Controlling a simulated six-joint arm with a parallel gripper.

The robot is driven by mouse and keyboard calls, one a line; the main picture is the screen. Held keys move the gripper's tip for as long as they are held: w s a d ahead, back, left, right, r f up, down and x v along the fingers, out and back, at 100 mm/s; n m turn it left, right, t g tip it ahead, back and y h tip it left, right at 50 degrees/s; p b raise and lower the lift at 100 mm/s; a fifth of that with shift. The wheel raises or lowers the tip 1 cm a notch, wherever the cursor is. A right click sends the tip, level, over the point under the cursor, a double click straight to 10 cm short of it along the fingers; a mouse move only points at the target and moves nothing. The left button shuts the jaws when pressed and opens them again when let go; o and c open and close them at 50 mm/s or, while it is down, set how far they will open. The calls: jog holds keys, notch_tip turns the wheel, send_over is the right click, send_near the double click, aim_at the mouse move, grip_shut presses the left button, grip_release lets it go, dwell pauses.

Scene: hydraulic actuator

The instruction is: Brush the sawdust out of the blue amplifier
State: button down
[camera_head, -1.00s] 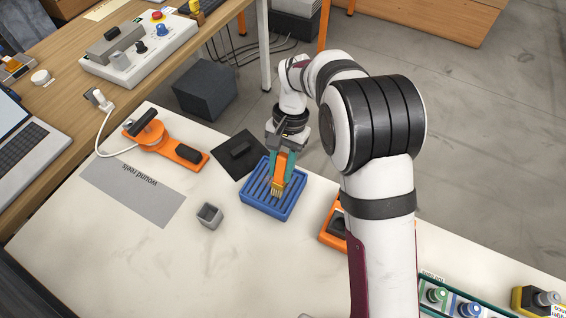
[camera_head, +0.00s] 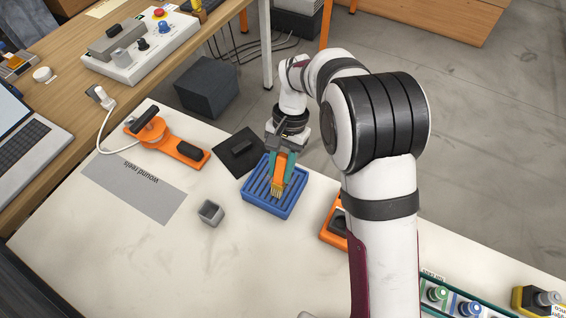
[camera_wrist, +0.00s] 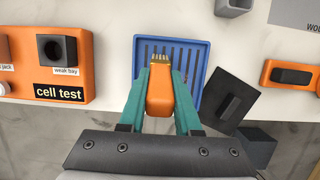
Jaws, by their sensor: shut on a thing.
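The blue amplifier (camera_head: 256,205) is a finned, open-topped blue tray on the white table; it also shows in the wrist view (camera_wrist: 202,50). My gripper (camera_head: 284,166) is over its far right part, with teal fingers shut on an orange-handled brush (camera_wrist: 160,92). The brush (camera_head: 280,180) points down, its tan bristles (camera_wrist: 160,57) over or among the dark grooves. I cannot tell whether they touch the bottom. Sawdust is too small to make out in either view.
A black plate with a block (camera_head: 238,150) lies close beside the amplifier. A small grey cup (camera_head: 210,213) stands to its left, and an orange fixture (camera_head: 333,232) marked "cell test" in the wrist view stands to its right. The table's front left is clear.

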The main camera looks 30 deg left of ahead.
jog(key=shift+w+f, duration=0.1)
jog(key=shift+w, duration=0.45)
jog(key=shift+w, duration=0.1)
jog(key=shift+w+d, duration=0.1)
jog(key=shift+w, duration=1.5)
jog(key=shift+w, duration=0.15)
jog(key=shift+w, duration=0.45)
jog(key=shift+s, duration=1.2)
jog(key=shift+w, duration=1.2)
jog(key=shift+s, duration=0.6)
jog(key=shift+w+a, duration=0.1)
jog(key=shift+a, duration=1.85)
